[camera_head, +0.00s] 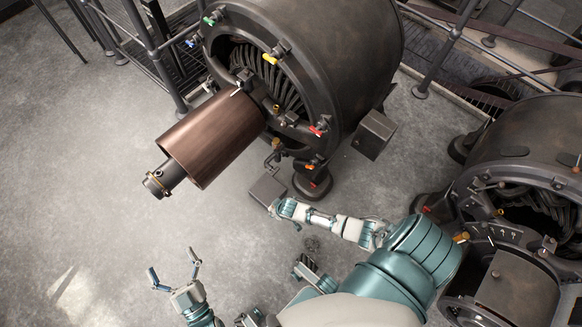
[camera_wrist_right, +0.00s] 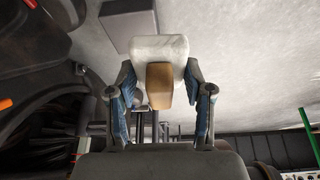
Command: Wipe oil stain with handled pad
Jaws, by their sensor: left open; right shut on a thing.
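My right gripper (camera_wrist_right: 160,92) is shut on the tan handle (camera_wrist_right: 160,76) of a pad in the right wrist view. The pad's whitish block (camera_wrist_right: 160,46) lies beyond the fingertips. My left gripper (camera_head: 176,272) is open and empty above the floor at the lower left. A small dark patch (camera_head: 312,243) shows on the floor below my right arm; I cannot tell if it is oil.
The large dynamo (camera_head: 345,50) with a copper-brown cylinder (camera_head: 212,138) fills the top middle. A second dynamo (camera_head: 530,135) is at right. The left floor is clear.

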